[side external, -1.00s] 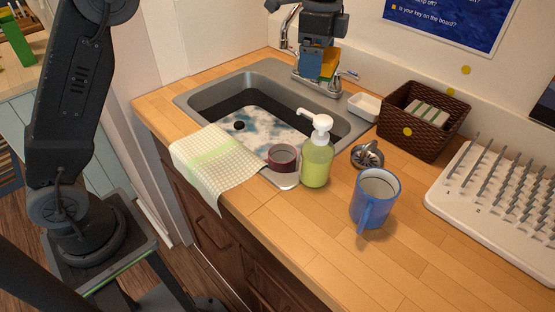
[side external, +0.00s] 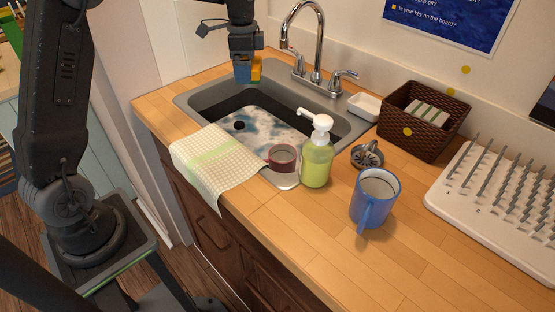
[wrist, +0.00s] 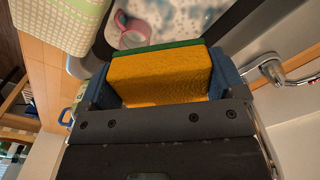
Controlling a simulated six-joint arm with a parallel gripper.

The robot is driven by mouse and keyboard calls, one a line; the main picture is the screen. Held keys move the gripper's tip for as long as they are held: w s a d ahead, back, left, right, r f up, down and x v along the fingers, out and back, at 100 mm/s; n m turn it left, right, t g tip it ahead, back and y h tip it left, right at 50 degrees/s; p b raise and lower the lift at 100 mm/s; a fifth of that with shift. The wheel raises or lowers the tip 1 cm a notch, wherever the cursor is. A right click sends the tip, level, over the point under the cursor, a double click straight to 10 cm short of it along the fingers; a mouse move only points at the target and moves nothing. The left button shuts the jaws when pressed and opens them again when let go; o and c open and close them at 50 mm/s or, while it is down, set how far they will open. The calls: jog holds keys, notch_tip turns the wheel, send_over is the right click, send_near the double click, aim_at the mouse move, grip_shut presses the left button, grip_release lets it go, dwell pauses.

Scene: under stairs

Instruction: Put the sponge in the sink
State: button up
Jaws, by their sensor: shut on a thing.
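The sponge (wrist: 160,78) is yellow with a green layer and sits between the blue fingers of my gripper in the wrist view. My gripper (side external: 246,72) is shut on it. In the side external view the sponge (side external: 256,69) shows as a yellow patch partly behind a blue finger, above the back left rim of the sink. The sink (side external: 190,101) is a grey basin set in the wooden counter, with a cloudy blue and white bottom and a dark drain. The exact height of the sponge over the rim is hard to tell.
The faucet (side external: 318,45) stands behind the sink, right of my gripper. A checked cloth (side external: 215,160), a dark red cup (side external: 282,158) and a soap bottle (side external: 317,160) line the front edge. A blue mug (side external: 375,200), brown basket (side external: 425,120) and white rack (side external: 490,200) stand right.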

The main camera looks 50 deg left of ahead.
aim_at(252, 149)
notch_tip(252, 149, down, 28)
jog(key=shift+r, duration=0.1)
dwell(0.4)
jog(key=o, duration=1)
